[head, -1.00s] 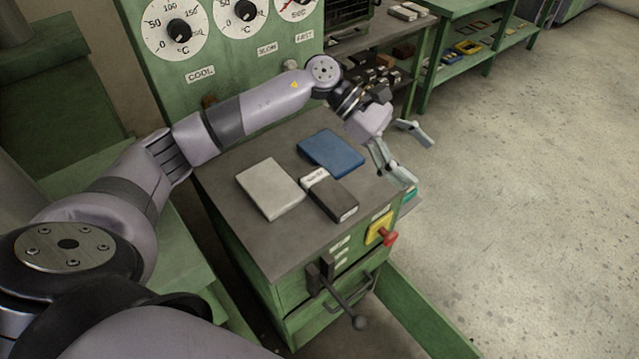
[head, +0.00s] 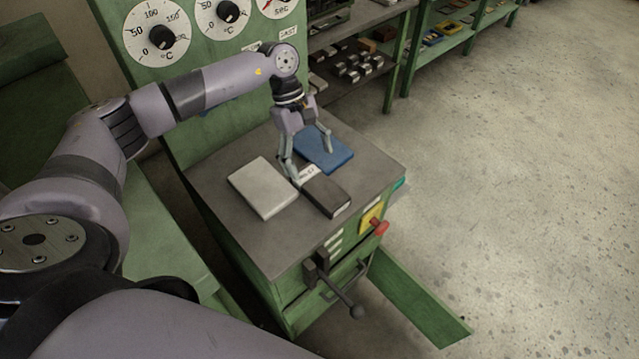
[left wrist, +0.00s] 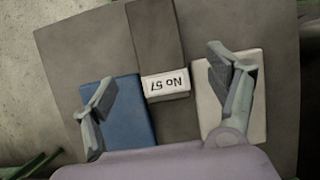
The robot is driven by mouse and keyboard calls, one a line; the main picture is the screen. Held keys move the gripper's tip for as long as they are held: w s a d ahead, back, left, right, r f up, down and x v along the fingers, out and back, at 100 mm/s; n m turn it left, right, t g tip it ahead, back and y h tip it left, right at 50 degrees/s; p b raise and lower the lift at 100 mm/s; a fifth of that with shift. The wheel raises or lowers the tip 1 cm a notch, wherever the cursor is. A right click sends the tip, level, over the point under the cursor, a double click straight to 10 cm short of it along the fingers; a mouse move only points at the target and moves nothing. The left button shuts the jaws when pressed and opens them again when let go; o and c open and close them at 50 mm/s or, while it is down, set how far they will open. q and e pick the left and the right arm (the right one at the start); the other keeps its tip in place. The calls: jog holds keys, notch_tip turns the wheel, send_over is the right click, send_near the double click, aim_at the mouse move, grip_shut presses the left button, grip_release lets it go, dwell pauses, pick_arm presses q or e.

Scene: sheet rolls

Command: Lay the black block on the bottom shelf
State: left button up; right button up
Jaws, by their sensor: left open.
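The black block (head: 327,195) lies flat on the dark top of the green cabinet (head: 238,218). Its white end label reads "No 57" in the left wrist view, where the block (left wrist: 154,38) runs up between the fingers. My left gripper (head: 309,167) is open and empty above the labelled end of the block, with one finger over each side of it. In the left wrist view the gripper (left wrist: 165,95) has its fingers over the blue and grey slabs. Shelves (head: 345,72) stand at the back; which is the bottom shelf of the task I cannot tell. My right gripper does not show.
A blue slab (head: 335,155) and a light grey slab (head: 262,188) lie close on either side of the block. A lever (head: 340,292) and a red knob (head: 380,228) stick out from the cabinet front. The floor (head: 500,190) at the right is bare.

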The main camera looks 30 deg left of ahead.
aim_at(320, 185)
pick_arm(q)
jog(key=shift+x, duration=0.8)
jog(key=p+x, duration=0.3)
jog(key=x, duration=0.1)
jog(key=shift+d+f, duration=0.25)
jog(key=shift+f, duration=0.05)
jog(key=shift+d+f, duration=0.1)
jog(key=shift+f, duration=0.2)
jog(key=shift+c, duration=0.4)
jog(key=c, duration=1.2)
jog(key=shift+r, duration=0.1)
jog(key=c, duration=0.5)
